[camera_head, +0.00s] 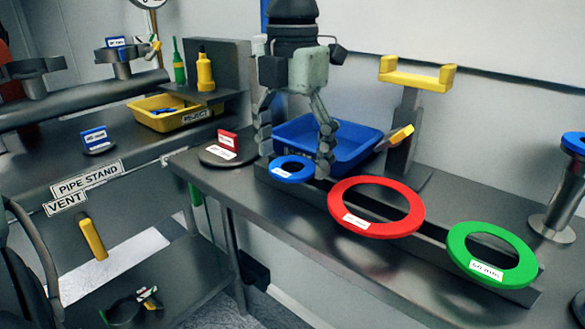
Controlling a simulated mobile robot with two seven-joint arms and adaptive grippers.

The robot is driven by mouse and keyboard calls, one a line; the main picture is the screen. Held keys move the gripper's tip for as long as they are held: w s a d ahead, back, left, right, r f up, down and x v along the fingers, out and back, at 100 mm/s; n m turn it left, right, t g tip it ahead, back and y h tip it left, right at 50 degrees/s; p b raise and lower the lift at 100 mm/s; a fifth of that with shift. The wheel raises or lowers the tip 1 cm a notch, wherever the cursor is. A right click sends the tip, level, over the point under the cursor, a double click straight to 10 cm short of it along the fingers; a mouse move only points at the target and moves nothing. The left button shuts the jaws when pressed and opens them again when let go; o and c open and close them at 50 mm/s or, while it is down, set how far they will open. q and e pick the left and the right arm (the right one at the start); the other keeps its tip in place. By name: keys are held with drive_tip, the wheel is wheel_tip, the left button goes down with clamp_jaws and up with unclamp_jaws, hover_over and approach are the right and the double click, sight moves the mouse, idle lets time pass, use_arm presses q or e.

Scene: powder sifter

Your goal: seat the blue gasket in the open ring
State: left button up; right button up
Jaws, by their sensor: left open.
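The blue gasket (309,172) is a small flat ring with a white label, at the left end of a dark rack on the bench. My left gripper (294,164) points down over it, with its fingers spread on either side of the gasket. I cannot tell whether the fingers touch it. The right gripper is not in view. Dark ring-like fittings stand on the pipe at the upper left, one (122,55) with a blue tag behind it. I cannot tell which is the open ring.
A larger red gasket (343,213) and a green gasket (461,252) lie on the rack to the right. A blue tray (362,150) and a yellow-topped stand (405,120) are behind. A yellow bin (150,119) sits on the left bench.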

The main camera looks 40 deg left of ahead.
use_arm(q)
drive_tip(key=shift+f, duration=0.15)
drive_tip(key=shift+c, duration=0.6)
drive_tip(key=c, duration=0.8)
